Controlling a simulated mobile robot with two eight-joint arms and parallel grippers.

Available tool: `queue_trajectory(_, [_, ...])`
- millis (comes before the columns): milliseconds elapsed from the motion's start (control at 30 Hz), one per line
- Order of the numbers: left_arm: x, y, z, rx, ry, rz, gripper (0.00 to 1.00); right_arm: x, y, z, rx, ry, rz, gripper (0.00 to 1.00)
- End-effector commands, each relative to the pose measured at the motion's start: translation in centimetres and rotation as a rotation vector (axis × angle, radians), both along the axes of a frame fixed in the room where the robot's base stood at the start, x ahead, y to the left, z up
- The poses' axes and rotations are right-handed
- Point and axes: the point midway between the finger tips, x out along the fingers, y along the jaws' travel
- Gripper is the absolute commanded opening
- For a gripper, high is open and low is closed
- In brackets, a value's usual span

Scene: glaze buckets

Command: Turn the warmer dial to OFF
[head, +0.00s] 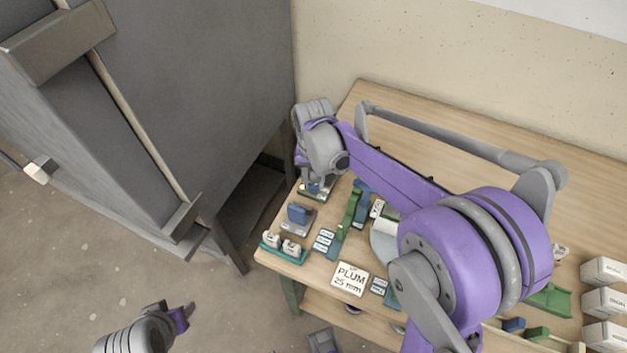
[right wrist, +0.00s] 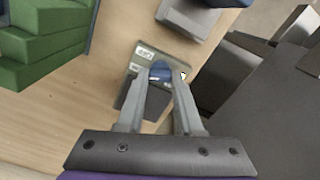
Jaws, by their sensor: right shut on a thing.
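The warmer dial is a small blue knob (right wrist: 160,72) on a grey plate (right wrist: 141,64) with small white labels, seen in the right wrist view. My right gripper (right wrist: 163,76) has its two fingers on either side of the knob and is shut on it. The label lettering is too small to read, so the dial's setting cannot be told. In the head view my right gripper (head: 318,180) reaches down to the plate at the table's left side and mostly hides the knob. My left gripper (head: 180,314) is low at the left, over the floor, away from the table; its jaw opening is unclear.
A blue block on a grey base (head: 299,217) stands close to the dial. A green tray with white pieces (head: 283,249) is at the table corner. A PLUM 25 mm card (head: 349,279) lies nearby. A large grey cabinet (head: 200,90) stands left of the table. White boxes (head: 604,270) are at the right.

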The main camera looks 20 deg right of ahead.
Motion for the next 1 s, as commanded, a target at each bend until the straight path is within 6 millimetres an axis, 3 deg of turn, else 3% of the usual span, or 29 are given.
queue_trajectory(600, [-0.08,0.00,-0.49,0.000,0.002,0.000,0.50,-0.01,-0.07,0.04,-0.001,-0.001,-0.562,0.00])
queue_trajectory(1000, [-0.11,0.00,-0.63,0.000,0.002,0.000,0.50,-0.03,-0.08,0.05,-0.001,-0.001,-0.776,0.00])
